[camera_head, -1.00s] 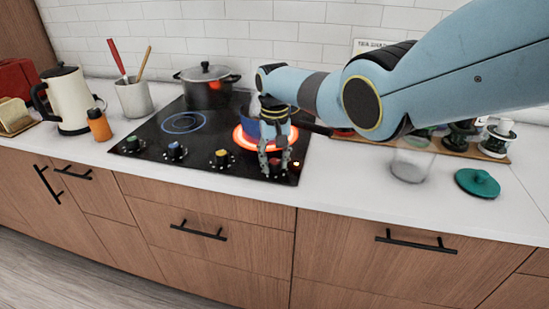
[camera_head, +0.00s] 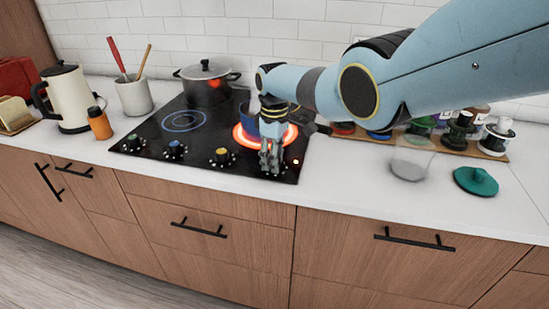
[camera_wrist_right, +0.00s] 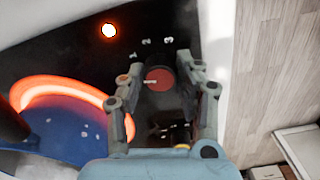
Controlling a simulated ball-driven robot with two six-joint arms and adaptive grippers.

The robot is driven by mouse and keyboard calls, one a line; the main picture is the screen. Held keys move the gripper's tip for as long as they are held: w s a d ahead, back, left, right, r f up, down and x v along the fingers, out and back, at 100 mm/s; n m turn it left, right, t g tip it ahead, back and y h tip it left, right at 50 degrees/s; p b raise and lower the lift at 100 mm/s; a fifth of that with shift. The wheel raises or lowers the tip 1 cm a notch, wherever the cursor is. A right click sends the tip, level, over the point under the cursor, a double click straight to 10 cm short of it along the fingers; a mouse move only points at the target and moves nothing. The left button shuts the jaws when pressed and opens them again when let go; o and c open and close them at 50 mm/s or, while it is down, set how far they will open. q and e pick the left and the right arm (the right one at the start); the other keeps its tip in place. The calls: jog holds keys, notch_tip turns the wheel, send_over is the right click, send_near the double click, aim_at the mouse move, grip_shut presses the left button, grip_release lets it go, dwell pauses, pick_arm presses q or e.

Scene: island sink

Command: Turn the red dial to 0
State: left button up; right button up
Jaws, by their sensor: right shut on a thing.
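The red dial (camera_wrist_right: 158,79) sits on the cooktop's front edge strip and shows between my right fingers in the wrist view. Its pale pointer mark lies toward the left of its cap, and small white numerals are printed beyond it. My right gripper (camera_head: 271,165) reaches down to the front right corner of the cooktop (camera_head: 205,135). Its fingers (camera_wrist_right: 160,88) are closed on the dial from both sides. In the head view the fingers hide the dial. My left gripper is not in view.
A yellow dial (camera_head: 221,156) and other dials stand to the left.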

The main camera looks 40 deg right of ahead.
jog(key=shift+w+n, duration=0.1)
jog(key=shift+n, duration=1.1)
jog(key=o, duration=1.1)
jog(key=shift+o, duration=0.2)
jog(key=shift+r, duration=0.15)
notch_tip(320, 180, up, 12)
